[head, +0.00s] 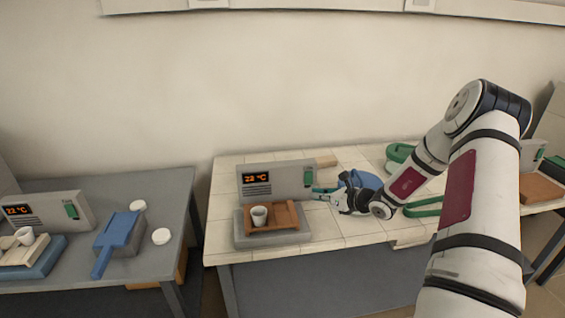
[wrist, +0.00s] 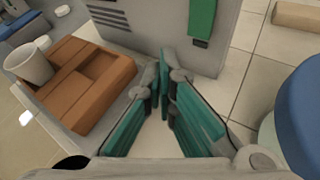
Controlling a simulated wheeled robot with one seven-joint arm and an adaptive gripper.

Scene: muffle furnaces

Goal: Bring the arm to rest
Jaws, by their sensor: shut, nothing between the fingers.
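My gripper (head: 318,193) reaches in from the right over the tiled bench in the head view. Its green-padded fingers also show in the wrist view (wrist: 164,85), tips together, with nothing between them. They are beside the right side of a small grey furnace (head: 290,178) whose display reads 22 °C. A brown slotted block (head: 284,217) sits on the furnace's grey base, left of the fingers. A white crucible (head: 259,216) stands upright at its left part; it also shows in the wrist view (wrist: 28,66).
A blue round object (head: 358,179) lies close behind my gripper. Green tongs-like pieces (head: 424,207) lie near my arm. On the left table (head: 178,200) stand another furnace (head: 62,212), a blue-handled tool (head: 117,236) and white lids. The bench front right of the grey base is clear.

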